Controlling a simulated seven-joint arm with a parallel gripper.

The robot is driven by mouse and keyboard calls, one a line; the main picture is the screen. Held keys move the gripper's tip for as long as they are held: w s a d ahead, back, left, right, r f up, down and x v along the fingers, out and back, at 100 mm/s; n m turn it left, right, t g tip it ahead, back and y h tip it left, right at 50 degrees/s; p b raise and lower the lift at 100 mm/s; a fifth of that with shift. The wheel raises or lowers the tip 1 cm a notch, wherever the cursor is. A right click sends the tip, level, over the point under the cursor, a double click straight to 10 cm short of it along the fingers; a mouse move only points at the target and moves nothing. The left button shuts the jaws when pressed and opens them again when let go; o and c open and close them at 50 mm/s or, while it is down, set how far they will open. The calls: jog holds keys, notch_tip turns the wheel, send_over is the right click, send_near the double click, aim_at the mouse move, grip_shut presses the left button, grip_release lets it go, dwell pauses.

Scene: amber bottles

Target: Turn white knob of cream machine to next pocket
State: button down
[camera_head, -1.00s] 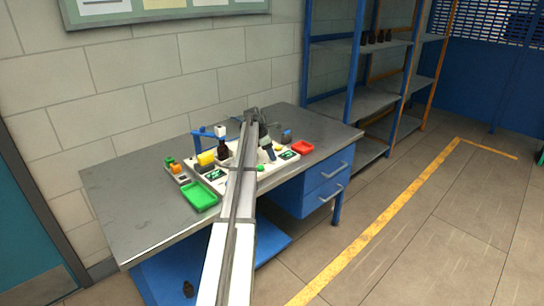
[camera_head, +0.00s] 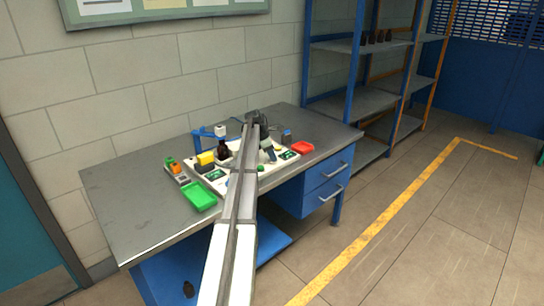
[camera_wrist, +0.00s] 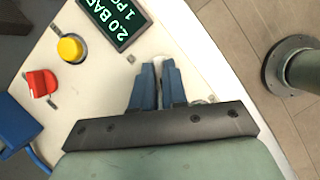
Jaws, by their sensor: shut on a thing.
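The cream machine (camera_wrist: 105,85) fills much of the wrist view; it also shows on the bench in the head view (camera_head: 205,176), partly hidden by my arm. My gripper (camera_wrist: 158,75) is over its panel, fingers close together. A small piece of the white knob (camera_wrist: 158,62) shows at the fingertips, and the fingers are shut on it. Most of the knob is hidden, so its pointing direction and the pocket positions cannot be told. In the head view my gripper is at the machine's right part, beyond my arm.
A display (camera_wrist: 118,18), a yellow button (camera_wrist: 71,48) and a red knob (camera_wrist: 40,84) are on the panel. A green tray (camera_head: 199,197) lies in front, a red tray (camera_head: 302,148) at right. An amber bottle (camera_head: 222,149) stands at the machine. The left bench top is bare.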

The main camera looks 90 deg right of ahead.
jog(key=shift+m, duration=0.3)
jog(key=m, duration=0.1)
jog(key=m+y, duration=0.1)
jog(key=m, duration=0.1)
jog(key=m+y, duration=0.1)
jog(key=m, duration=0.1)
jog(key=shift+d, duration=0.25)
jog(key=m+y, duration=0.1)
jog(key=m, duration=0.2)
jog(key=m+t+y, duration=0.1)
jog(key=m, duration=0.2)
dwell(0.4)
jog(key=c, duration=1.2)
grip_release()
jog(key=shift+o, duration=0.2)
jog(key=shift+r, duration=0.1)
jog(key=v, duration=1.1)
jog(key=shift+d+r, duration=0.3)
jog(key=shift+d, duration=0.05)
jog(key=shift+w, duration=0.1)
